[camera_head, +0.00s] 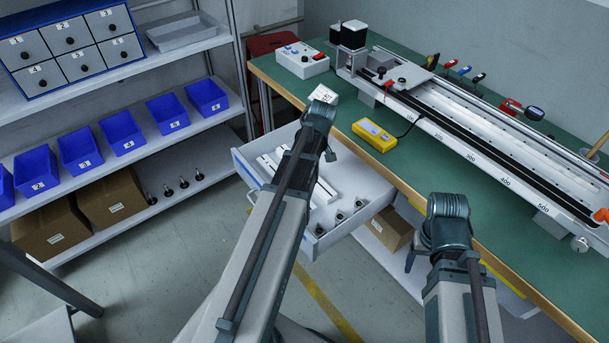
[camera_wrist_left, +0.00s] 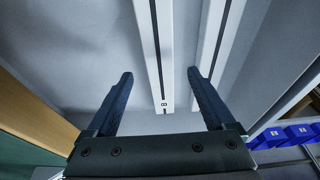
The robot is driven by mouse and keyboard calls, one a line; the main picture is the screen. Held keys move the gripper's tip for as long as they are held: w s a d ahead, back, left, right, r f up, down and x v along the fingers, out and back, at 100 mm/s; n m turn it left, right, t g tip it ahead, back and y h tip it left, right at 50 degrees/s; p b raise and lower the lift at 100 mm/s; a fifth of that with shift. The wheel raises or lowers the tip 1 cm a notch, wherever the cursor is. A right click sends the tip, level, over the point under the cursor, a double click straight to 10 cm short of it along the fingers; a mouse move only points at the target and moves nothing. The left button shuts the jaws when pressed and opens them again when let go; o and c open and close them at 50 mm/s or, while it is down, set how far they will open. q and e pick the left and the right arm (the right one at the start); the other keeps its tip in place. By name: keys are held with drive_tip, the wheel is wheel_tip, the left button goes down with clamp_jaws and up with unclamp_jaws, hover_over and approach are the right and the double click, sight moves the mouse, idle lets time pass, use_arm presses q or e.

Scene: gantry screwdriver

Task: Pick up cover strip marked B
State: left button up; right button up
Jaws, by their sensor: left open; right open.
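The cover strip marked B (camera_wrist_left: 158,50) is a long white strip with a dark groove; its letter shows near its close end in the left wrist view. It lies in the open drawer (camera_head: 359,217). My left gripper (camera_wrist_left: 160,74) is open, with one finger on each side of the strip, apart from it; the height gap is hard to judge. In the head view my left arm hides much of the drawer, and the strip's letter cannot be read there. My right gripper (camera_head: 412,260) is open and empty beside the bench's front edge, partly hidden by its wrist.
A second white strip (camera_wrist_left: 208,45) lies just right of B, close to the right finger. Round dark-topped parts (camera_head: 340,217) stand at the drawer's front. The green bench (camera_head: 345,110) carries a yellow device (camera_head: 374,135) and a long rail (camera_head: 470,150). Blue bins (camera_head: 122,132) fill the left shelf.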

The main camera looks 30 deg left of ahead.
use_arm(q)
drive_tip(key=b+x, duration=0.3)
drive_tip(key=x, duration=0.1)
drive_tip(key=shift+d+f, duration=0.15)
clamp_jaws()
